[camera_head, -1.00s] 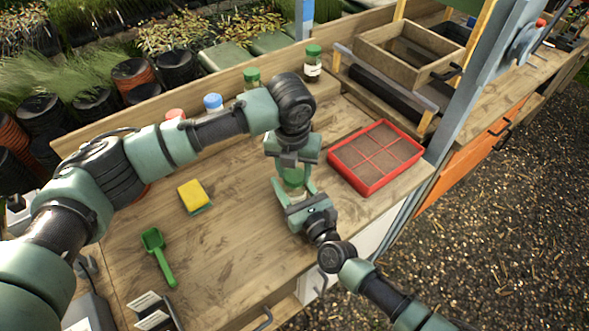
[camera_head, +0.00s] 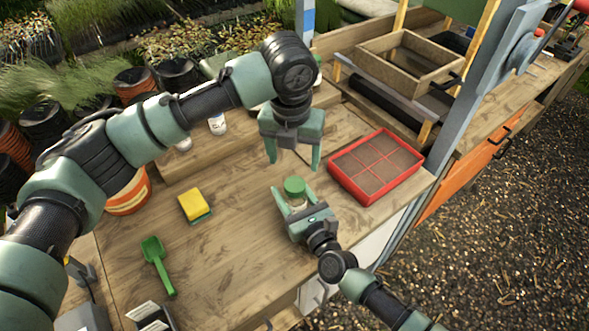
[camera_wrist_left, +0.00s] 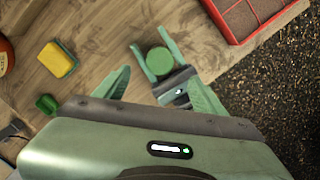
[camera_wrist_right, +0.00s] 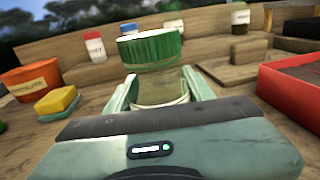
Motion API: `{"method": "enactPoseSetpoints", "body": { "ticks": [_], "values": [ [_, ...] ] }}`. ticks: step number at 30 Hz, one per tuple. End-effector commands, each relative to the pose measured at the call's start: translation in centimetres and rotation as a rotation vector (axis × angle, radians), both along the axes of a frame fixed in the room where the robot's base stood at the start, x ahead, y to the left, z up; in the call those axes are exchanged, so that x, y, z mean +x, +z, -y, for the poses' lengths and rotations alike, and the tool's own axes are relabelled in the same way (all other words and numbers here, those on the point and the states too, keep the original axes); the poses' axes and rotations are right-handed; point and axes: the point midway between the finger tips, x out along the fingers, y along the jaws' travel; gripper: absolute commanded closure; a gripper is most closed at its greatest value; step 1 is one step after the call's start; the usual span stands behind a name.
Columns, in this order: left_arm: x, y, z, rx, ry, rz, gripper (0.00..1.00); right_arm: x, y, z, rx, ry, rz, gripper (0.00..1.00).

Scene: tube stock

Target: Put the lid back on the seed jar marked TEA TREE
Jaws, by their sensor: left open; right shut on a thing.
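A clear jar (camera_wrist_right: 160,90) is held between the fingers of my right gripper (camera_head: 295,200), low over the front of the bench. A green lid (camera_head: 294,186) sits on top of this jar; it also shows in the left wrist view (camera_wrist_left: 160,61) and the right wrist view (camera_wrist_right: 150,48). I cannot tell whether it is fully seated. No marking on the jar is readable. My left gripper (camera_head: 293,163) is open and empty, above and behind the lid and apart from it. The right fingers partly hide the jar.
A red seed tray (camera_head: 375,165) lies right of the jar. A yellow sponge (camera_head: 194,205) and a green scoop (camera_head: 157,262) lie to the left. An orange pot (camera_head: 130,195) stands farther left. Other jars stand on the rear shelf, partly behind my left arm. The bench middle is clear.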

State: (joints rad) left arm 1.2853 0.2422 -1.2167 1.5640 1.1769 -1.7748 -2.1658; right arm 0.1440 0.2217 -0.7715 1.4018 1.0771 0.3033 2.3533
Motion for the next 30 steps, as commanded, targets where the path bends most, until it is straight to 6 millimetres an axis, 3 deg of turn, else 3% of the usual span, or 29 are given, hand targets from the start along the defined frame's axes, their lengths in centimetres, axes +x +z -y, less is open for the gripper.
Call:
{"method": "enactPoseSetpoints", "body": {
  "ticks": [6, 16, 17, 19, 30],
  "values": [
    [-0.3, 2.4, 0.0, 0.0, 0.0, 0.0, 0.3, 0.0, 0.0, 0.0, -0.001, 0.0, 0.0, 1.0],
    [-0.3, 2.7, -0.1, 0.0, -0.001, -0.001, 0.3, 0.0, 0.0, 0.0, 0.0, 0.0, 0.0, 1.0],
    [-0.3, 2.7, -0.1, 0.0, -0.001, -0.001, 0.3, 0.0, 0.0, 0.0, 0.0, 0.0, 0.0, 0.42],
    [-0.3, 2.7, -0.1, 0.0, -0.001, -0.001, 0.3, 0.0, 0.0, 0.0, 0.0, 0.0, 0.0, 0.22],
    [-0.3, 2.6, -0.1, 0.0, 0.0, -0.001, 0.3, -0.3, -0.1, 0.2, 0.0, 0.0, -0.001, 0.22]
  ]
}}
